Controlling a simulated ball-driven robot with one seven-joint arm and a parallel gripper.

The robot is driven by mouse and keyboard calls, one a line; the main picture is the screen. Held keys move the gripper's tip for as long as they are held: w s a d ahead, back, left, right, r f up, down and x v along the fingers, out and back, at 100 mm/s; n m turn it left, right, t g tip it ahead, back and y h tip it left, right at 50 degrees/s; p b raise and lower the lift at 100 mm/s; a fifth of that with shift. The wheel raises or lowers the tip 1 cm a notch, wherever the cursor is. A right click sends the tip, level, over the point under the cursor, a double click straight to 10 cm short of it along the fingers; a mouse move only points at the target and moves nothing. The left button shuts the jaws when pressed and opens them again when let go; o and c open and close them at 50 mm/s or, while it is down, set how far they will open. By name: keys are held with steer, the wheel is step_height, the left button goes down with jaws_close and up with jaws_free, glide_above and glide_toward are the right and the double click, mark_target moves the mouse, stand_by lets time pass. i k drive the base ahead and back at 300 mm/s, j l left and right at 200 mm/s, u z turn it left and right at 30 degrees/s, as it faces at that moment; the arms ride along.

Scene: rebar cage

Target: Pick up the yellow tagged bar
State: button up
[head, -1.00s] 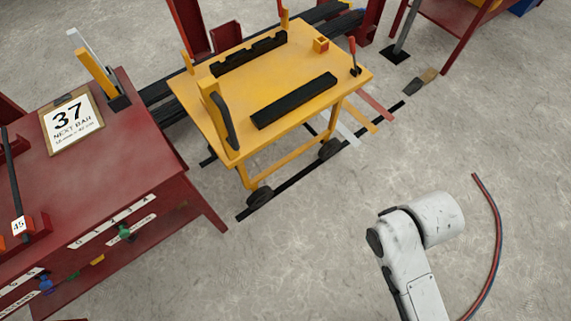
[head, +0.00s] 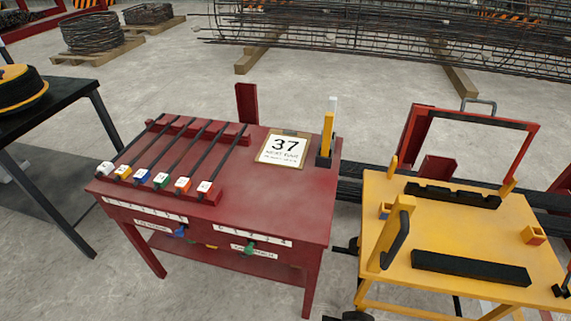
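The yellow tagged bar (head: 148,147) is a thin dark bar lying on the red table (head: 255,208) at the left of the head view. Its yellow tag (head: 123,172) is at the near end, second from the left in a row of tagged bars. The bars lie side by side, slanting away to the right, across red rests (head: 205,133). A white tag (head: 105,168) is to its left and a blue tag (head: 141,176) to its right. My gripper is not in view.
A yellow cart (head: 455,235) is at the right. A black table (head: 60,105) stands at the left. Open floor lies between and behind.

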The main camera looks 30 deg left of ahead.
mark_target(123, 172)
steer(key=u, duration=1.65)
steer(key=i+j+u, duration=0.1)
steer(key=i, duration=0.4)
steer(key=i+j+u, duration=0.1)
steer(key=i, duration=0.4)
steer(key=j, duration=0.1)
